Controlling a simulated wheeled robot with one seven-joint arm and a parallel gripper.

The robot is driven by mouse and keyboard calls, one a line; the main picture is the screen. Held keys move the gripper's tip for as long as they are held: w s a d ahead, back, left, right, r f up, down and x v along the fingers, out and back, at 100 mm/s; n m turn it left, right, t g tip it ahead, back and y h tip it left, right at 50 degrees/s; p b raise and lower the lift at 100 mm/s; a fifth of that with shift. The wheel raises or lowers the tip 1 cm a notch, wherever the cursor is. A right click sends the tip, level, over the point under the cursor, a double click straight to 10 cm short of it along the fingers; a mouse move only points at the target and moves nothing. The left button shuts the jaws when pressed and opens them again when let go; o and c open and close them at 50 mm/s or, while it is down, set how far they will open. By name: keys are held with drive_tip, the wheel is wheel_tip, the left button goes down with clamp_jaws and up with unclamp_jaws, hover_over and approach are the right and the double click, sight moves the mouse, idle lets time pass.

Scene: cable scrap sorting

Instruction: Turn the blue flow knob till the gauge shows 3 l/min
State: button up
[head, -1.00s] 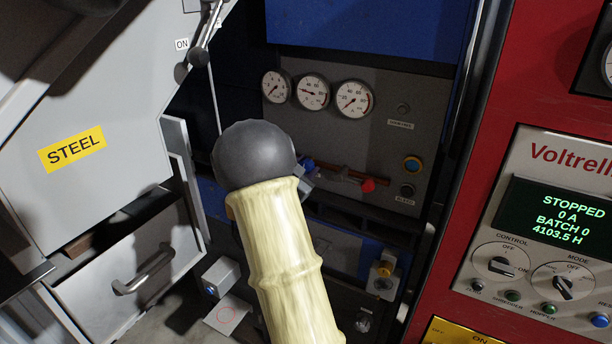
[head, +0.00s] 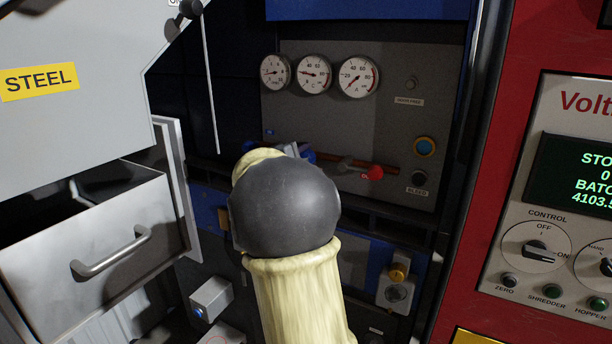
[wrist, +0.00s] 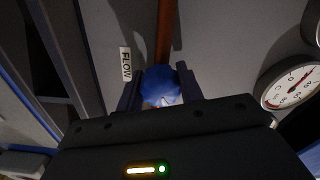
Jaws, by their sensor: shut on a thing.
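The blue flow knob (wrist: 160,84) sits between the two fingers of my gripper (wrist: 160,92) in the wrist view. The gripper is shut on it, beside a label reading FLOW (wrist: 125,64). In the head view a bit of blue knob (head: 308,155) shows at the gripper, and my arm hides most of both. Three round white gauges sit above on the grey panel: left (head: 275,72), middle (head: 314,74) and right (head: 358,76). Their units are too small to read, so I cannot tell which shows l/min.
A red handle (head: 373,172) sits right of the knob on a brown pipe. A blue-topped button (head: 424,146) and a black BLEED button (head: 419,177) are further right. A grey drawer (head: 100,230) stands open at left, and a red cabinet (head: 490,180) stands at right.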

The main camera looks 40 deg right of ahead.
drive_tip(key=shift+f+m+b, duration=0.1)
drive_tip(key=shift+m+b, duration=1.3)
drive_tip(key=shift+b, duration=0.05)
drive_tip(key=o, duration=1)
drive_tip(key=shift+a, duration=0.15)
